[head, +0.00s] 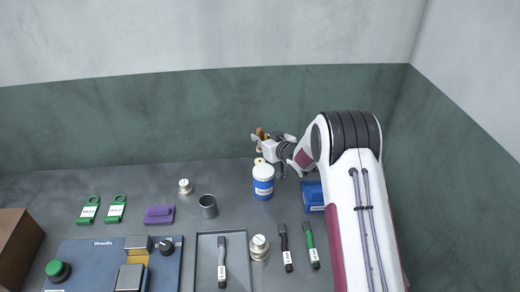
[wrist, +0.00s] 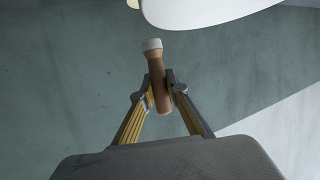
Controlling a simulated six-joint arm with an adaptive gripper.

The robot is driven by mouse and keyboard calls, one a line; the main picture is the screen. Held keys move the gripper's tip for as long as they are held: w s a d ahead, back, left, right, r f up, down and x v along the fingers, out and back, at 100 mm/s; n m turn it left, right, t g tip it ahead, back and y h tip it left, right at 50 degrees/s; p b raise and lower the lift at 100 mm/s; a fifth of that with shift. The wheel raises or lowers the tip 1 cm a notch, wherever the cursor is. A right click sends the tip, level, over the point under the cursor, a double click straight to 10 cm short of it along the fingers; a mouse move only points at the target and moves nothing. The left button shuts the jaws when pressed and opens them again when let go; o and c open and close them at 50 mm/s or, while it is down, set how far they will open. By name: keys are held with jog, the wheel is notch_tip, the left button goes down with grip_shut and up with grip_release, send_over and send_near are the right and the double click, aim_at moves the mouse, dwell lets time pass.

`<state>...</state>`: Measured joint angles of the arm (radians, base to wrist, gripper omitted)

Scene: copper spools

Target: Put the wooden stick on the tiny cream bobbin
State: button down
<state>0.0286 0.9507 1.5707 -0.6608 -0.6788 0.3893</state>
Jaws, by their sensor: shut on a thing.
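My gripper (head: 261,138) is raised above the back of the table and shut on the wooden stick (head: 260,131). The stick is slightly tilted in that view. A small cream piece (head: 259,161) shows at the top of the white-and-blue bottle, under the gripper. It may be the tiny cream bobbin, partly hidden; I cannot tell for sure. The stick appears apart from the bottle.
The white-and-blue bottle (head: 263,184) stands just below my gripper. A grey cup (head: 208,207), pale metal spools (head: 185,186) (head: 260,247), a purple block (head: 159,215) and a blue block (head: 312,196) stand nearby. A grey tray (head: 202,262) is in front. The wall is behind.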

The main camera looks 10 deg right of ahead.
aim_at(260, 149)
jog(key=shift+f, duration=0.55)
jog(key=shift+f, duration=1.85)
jog(key=shift+f, duration=0.15)
jog(key=c, duration=2)
grip_release()
jog(key=shift+v, duration=6)
